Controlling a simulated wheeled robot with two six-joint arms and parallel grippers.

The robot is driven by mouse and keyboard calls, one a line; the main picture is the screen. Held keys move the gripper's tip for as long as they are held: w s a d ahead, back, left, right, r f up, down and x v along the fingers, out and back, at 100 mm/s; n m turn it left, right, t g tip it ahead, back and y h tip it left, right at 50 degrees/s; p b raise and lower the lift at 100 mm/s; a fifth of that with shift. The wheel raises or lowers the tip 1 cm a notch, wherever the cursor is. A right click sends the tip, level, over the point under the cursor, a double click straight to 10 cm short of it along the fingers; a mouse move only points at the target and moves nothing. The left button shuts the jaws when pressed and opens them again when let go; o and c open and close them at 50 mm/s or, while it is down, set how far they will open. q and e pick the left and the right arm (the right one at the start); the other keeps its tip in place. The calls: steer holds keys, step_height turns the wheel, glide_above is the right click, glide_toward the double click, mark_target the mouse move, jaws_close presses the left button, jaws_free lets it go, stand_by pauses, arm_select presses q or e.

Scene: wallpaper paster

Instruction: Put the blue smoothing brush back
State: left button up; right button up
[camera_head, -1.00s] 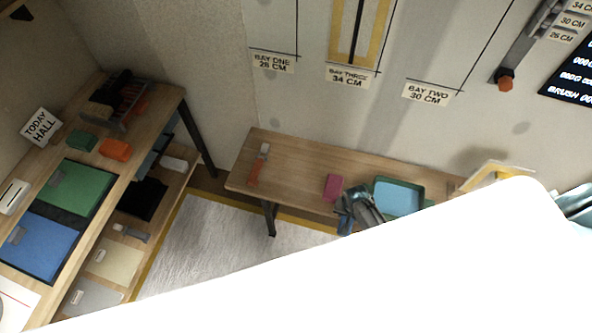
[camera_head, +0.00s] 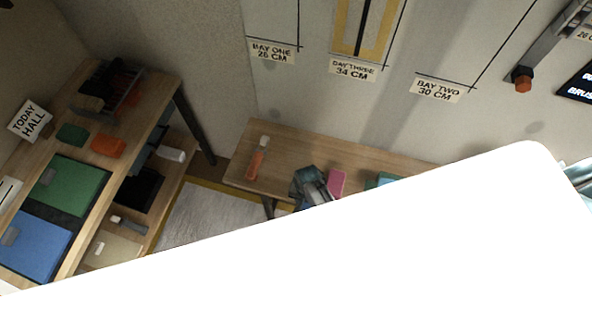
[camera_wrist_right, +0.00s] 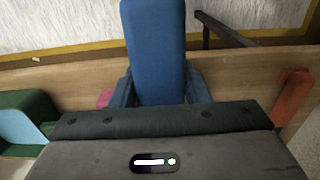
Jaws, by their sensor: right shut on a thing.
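The blue smoothing brush (camera_wrist_right: 155,45) is in the right wrist view, a long blue block held between the two fingers of my right gripper (camera_wrist_right: 160,92). My right gripper is shut on it. In the head view my right gripper (camera_head: 312,187) is over the front of the wall bench, just left of a pink block. The brush cannot be made out clearly there. My left gripper is not in view.
The wall bench (camera_head: 290,150) holds an orange-handled tool (camera_head: 258,158), the pink block (camera_head: 337,182) and a teal tray (camera_head: 383,180). A shelf table (camera_head: 150,120) at left carries green and blue pads, blocks and a dark rack (camera_head: 122,98). A large white surface hides the lower head view.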

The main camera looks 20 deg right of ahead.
steer(key=w+b, duration=0.3)
steer(key=w, duration=0.1)
steer(key=w+f+b, duration=0.1)
steer(key=w+b, duration=0.2)
steer(key=w, duration=0.1)
steer(key=w+d+b, duration=0.1)
steer(key=w+b, duration=0.2)
steer(key=w, duration=0.1)
steer(key=shift+w+f, duration=0.2)
steer(key=shift+f, duration=0.2)
steer(key=shift+w+d+r+b, duration=0.15)
steer(key=shift+w+b, duration=0.5)
steer(key=w+b, duration=0.2)
steer(key=shift+w+f+b, duration=0.1)
steer(key=shift+f+b, duration=0.2)
steer(key=shift+b, duration=0.1)
step_height(320, 180, down, 2)
steer(key=shift+w+f+b, duration=0.1)
steer(key=shift+b, duration=1.1)
steer(key=shift+f, duration=0.25)
steer(key=shift+r, duration=0.1)
steer(key=o, duration=1.2)
steer(key=shift+c, duration=0.2)
